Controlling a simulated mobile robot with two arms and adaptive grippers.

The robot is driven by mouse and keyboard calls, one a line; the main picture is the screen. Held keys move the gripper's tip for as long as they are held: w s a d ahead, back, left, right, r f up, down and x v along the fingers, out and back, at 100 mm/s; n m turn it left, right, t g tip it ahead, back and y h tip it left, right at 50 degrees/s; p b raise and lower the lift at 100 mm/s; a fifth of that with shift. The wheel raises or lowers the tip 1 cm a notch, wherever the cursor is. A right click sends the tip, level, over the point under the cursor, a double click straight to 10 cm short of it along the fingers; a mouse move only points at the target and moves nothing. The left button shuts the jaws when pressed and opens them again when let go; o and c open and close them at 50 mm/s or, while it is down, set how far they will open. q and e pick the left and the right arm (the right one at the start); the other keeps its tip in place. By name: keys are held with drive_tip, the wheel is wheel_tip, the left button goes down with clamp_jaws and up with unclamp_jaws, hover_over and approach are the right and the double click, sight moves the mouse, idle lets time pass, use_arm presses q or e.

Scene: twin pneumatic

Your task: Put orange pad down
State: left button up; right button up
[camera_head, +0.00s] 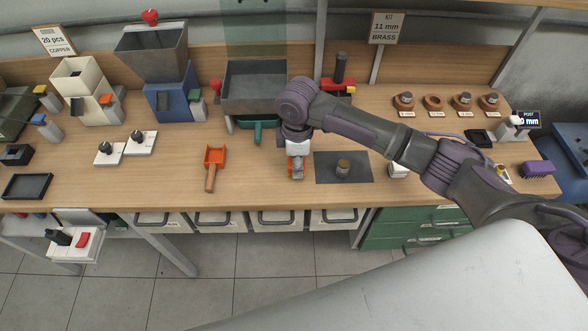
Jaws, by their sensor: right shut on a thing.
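My right gripper (296,172) reaches in from the right and points down over the front middle of the bench. It is shut on the orange pad (290,164), of which a small orange part shows at the left of the fingers. The rest of the pad is hidden by the gripper. I cannot tell whether the pad touches the bench top. My left gripper is not in view.
A dark mat (328,177) with a small brass-coloured piece (343,168) lies just right of the gripper. An orange scoop (214,157) lies to the left, and a green-handled tool (258,131) behind. Bare wood (255,183) shows between scoop and gripper.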

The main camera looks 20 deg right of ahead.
sight(295, 180)
drive_tip(key=shift+w+a+f, duration=0.1)
drive_tip(key=shift+a+f, duration=0.1)
drive_tip(key=shift+a, duration=0.15)
drive_tip(key=shift+f, duration=0.35)
wheel_tip(295, 180, down, 2)
drive_tip(key=shift+d+f+p, duration=0.1)
drive_tip(key=shift+f+p, duration=0.15)
drive_tip(key=shift+p, duration=0.3)
drive_tip(key=shift+f, duration=0.5)
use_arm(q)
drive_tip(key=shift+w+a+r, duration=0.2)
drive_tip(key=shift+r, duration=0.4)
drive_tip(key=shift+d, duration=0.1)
use_arm(e)
drive_tip(key=o, duration=1)
drive_tip(key=shift+f, duration=0.1)
